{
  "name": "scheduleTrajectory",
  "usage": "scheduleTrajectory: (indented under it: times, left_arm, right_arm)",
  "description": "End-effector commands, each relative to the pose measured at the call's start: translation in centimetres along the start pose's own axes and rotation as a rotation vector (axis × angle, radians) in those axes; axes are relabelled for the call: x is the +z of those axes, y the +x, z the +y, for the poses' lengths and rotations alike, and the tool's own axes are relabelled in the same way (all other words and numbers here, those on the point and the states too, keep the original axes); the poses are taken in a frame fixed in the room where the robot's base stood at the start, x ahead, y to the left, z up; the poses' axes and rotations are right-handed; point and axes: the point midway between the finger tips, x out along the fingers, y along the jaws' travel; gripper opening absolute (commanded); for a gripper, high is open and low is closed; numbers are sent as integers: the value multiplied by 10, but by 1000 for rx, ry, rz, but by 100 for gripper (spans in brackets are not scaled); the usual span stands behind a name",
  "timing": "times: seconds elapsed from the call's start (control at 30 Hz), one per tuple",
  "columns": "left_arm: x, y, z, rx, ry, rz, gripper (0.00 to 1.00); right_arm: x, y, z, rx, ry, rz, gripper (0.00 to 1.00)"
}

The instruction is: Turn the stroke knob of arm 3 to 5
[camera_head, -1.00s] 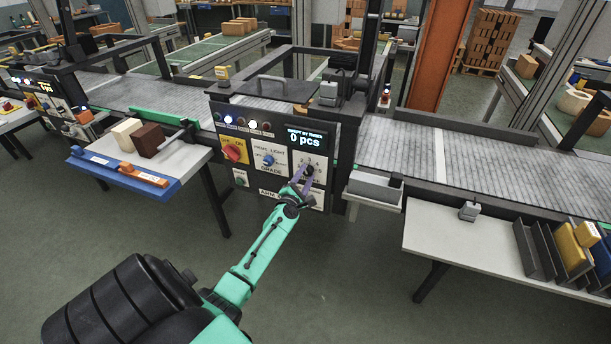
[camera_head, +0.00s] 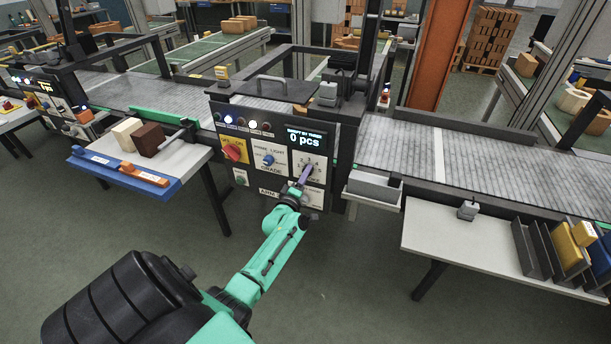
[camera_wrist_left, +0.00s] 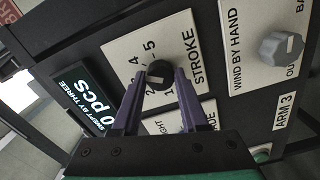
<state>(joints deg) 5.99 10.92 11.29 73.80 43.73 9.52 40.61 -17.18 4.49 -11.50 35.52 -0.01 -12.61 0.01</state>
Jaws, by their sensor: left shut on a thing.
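The stroke knob is black and round with a pale mark (camera_wrist_left: 158,75), on a white STROKE plate (camera_wrist_left: 180,38) with printed numbers, 4 and 5 among them. The plate is on the dark ARM 3 panel (camera_head: 222,118). My left gripper (camera_wrist_left: 160,74) has its two purple fingers on either side of the knob, shut on it. In the head view, my left gripper (camera_head: 305,174) reaches the panel's right part and hides much of the knob. I cannot tell for sure which number the mark points to. My right gripper is not in view.
The panel also has a red knob (camera_head: 233,152), a blue grade knob (camera_head: 268,160) and a display (camera_head: 304,138) reading 0 pcs. In the wrist view, a grey knob (camera_wrist_left: 281,47) sits on the WIND BY HAND plate. Tables flank the panel, and the floor before it is clear.

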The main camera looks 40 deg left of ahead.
Motion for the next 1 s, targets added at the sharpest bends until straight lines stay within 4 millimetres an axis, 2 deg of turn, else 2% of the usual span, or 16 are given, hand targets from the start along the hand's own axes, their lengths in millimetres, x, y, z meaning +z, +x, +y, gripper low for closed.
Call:
scheduleTrajectory:
  times: [0.7, 1.0]
  left_arm:
    - [-1, 0, 1, 1, 675, 3, 0]
    - [-2, 1, 1, 2, 905, 6, 0]
  right_arm:
    - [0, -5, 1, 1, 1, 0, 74]
    - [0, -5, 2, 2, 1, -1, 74]
